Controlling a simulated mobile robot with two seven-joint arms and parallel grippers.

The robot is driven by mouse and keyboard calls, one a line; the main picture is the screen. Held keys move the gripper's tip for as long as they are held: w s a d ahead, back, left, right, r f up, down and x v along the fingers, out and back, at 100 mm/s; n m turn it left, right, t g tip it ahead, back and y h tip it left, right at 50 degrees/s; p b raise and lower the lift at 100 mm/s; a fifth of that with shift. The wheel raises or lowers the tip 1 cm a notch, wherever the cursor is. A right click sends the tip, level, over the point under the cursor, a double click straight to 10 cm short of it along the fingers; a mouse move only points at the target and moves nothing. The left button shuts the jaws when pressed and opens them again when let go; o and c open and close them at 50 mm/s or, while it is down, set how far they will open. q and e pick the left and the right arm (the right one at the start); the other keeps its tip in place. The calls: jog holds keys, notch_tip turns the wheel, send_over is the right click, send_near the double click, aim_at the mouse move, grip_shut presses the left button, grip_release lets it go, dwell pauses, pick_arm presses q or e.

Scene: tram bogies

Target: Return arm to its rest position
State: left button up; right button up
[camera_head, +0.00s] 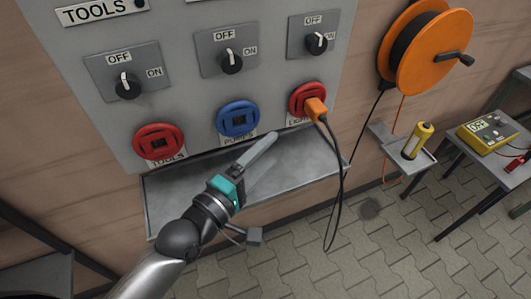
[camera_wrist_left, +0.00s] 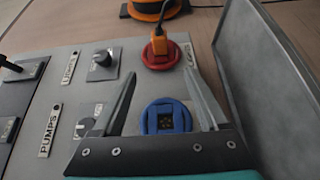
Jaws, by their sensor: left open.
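My left gripper (camera_head: 256,152) is in front of the grey wall panel (camera_head: 190,62), over the metal tray below the sockets, near the blue PUMPS socket (camera_head: 238,119). In the left wrist view its two fingers (camera_wrist_left: 165,92) are spread with nothing between them, and the blue socket (camera_wrist_left: 166,118) shows beyond them. An orange plug (camera_head: 316,109) sits in the red LIGHTS socket (camera_head: 304,97), and its dark cable hangs down. It also shows in the left wrist view (camera_wrist_left: 160,45). My right gripper is not in view.
The metal tray (camera_head: 165,205) juts out under the panel. The red TOOLS socket (camera_head: 158,141) is empty. An orange cable reel (camera_head: 432,52) hangs at right. A yellow-and-black cylinder (camera_head: 417,141) stands on a small shelf, and a yellow meter (camera_head: 488,132) lies on a table. Paved floor is free below.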

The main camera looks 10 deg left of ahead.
pick_arm(q)
jog(key=shift+f, duration=0.1)
dwell(0.3)
jog(key=s+a+f+m+g+y, duration=0.4)
jog(key=s+f+m+g, duration=0.2)
jog(key=s+f+m, duration=0.15)
jog(key=s+a+f+m+g+y, duration=0.3)
jog(key=s+f+m+g, duration=0.35)
jog(key=s+m, duration=0.2)
jog(key=s+f+g, duration=0.2)
jog(key=s+f, duration=0.1)
jog(key=f, duration=1.9)
jog(key=s+a+f+b, duration=0.1)
jog(key=s+a+f, duration=0.2)
jog(key=s+f, duration=1.2)
jog(key=shift+s+g+b, duration=0.25)
jog(key=shift+g+b, duration=0.1)
jog(key=shift+g, duration=0.1)
